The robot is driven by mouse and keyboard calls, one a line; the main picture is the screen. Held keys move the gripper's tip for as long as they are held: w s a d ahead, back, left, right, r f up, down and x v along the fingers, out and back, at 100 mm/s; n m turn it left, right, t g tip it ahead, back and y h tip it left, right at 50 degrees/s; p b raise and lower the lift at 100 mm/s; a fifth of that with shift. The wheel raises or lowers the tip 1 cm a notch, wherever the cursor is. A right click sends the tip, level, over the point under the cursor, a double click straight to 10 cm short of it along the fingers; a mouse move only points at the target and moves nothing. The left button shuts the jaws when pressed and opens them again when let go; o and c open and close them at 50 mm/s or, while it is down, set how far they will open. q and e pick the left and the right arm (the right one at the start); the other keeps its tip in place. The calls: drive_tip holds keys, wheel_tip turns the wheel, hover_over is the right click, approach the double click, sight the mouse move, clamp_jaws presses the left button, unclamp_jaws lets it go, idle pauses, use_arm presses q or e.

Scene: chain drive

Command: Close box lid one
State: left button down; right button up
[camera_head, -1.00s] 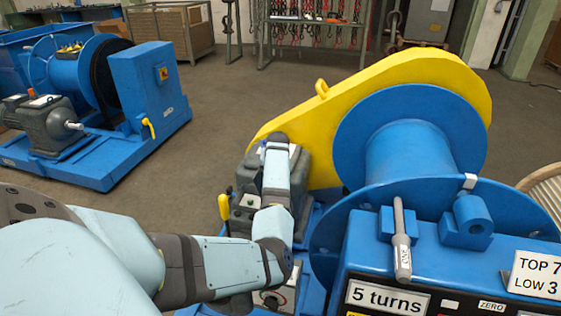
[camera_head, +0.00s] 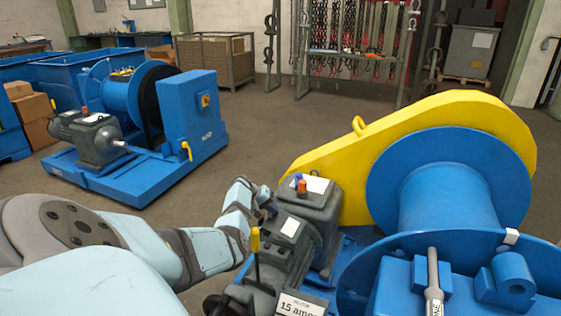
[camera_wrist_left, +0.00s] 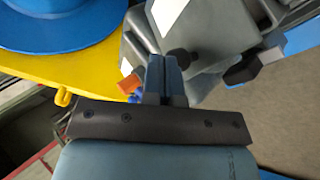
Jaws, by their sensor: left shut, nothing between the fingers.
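A grey gear housing (camera_head: 322,213) with a white label on top stands in front of the yellow chain cover (camera_head: 440,130). A small orange cap (camera_head: 302,187) and a blue one show on its top. I cannot make out which part is box lid one, or whether it is open. My left gripper (camera_head: 268,199) is beside the housing's left side in the head view. In the left wrist view its fingers (camera_wrist_left: 164,65) are together and empty, close to the orange cap (camera_wrist_left: 130,84) and the grey housing (camera_wrist_left: 215,40). My right gripper is not in view.
A blue drum (camera_head: 445,195) stands on the right, with a grey pin (camera_head: 433,275) in front. A yellow-handled lever (camera_head: 255,240) rises near my left arm. Another blue winch (camera_head: 130,120) stands at back left. The floor between is clear.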

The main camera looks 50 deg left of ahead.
use_arm(q)
drive_tip(key=f+b, duration=0.1)
drive_tip(key=a+f+t+h+b, duration=0.1)
drive_tip(key=f+b, duration=0.1)
drive_tip(key=shift+s+a+h, duration=0.35)
drive_tip(key=shift+s+h, duration=0.05)
drive_tip(key=shift+s+a+f+b, duration=0.15)
drive_tip(key=shift+a+f+b, duration=0.1)
drive_tip(key=shift+f+b, duration=0.5)
drive_tip(key=shift+r+b, duration=0.15)
drive_tip(key=shift+b, duration=0.2)
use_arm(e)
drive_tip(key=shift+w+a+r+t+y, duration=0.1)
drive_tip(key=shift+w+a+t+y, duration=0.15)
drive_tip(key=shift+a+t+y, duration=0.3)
use_arm(q)
drive_tip(key=shift+s, duration=0.1)
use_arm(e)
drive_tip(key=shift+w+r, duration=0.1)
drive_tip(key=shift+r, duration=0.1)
